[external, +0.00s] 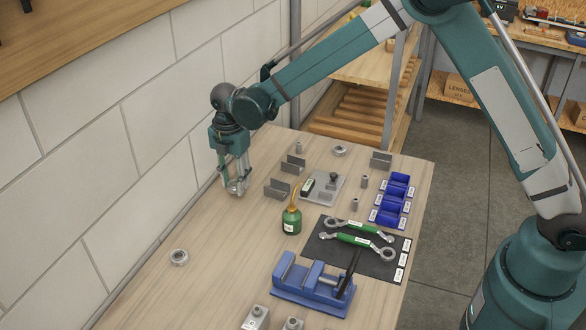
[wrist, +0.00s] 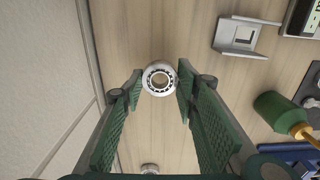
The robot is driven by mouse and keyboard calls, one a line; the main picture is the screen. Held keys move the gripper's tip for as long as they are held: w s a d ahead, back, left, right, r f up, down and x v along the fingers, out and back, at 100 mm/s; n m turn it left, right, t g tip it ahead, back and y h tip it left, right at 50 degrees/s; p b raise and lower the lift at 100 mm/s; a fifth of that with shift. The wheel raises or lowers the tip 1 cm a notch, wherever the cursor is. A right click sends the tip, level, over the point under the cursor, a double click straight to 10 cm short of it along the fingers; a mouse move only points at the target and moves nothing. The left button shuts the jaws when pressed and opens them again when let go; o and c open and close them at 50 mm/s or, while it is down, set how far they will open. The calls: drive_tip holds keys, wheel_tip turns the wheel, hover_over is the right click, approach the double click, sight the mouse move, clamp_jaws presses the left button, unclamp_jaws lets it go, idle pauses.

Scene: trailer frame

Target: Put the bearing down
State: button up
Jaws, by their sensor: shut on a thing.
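My gripper (external: 236,186) points down over the left edge side of the wooden bench. It is shut on a silver ring-shaped bearing (external: 235,187). In the wrist view the bearing (wrist: 159,79) sits between the two green fingertips, its open centre facing the camera and its balls visible. I cannot tell whether its underside touches the bench or is slightly above it. Another bearing (external: 179,257) lies flat on the bench nearer the front left, and one more (external: 340,150) lies at the back.
The tiled wall (external: 90,170) runs close along the left of my gripper. A green oil bottle (external: 291,219), grey angle brackets (external: 277,188), a blue vise (external: 312,285), blue bins (external: 391,200) and wrenches on a dark mat (external: 325,252) stand to the right. Bare bench lies in front of my gripper.

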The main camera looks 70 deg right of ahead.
sight(236, 196)
drive_tip(key=shift+f, duration=1.5)
drive_tip(key=shift+f, duration=0.15)
drive_tip(key=o, duration=1)
drive_tip(key=shift+c, duration=0.2)
drive_tip(key=shift+r, duration=0.2)
wheel_tip(236, 196, up, 12)
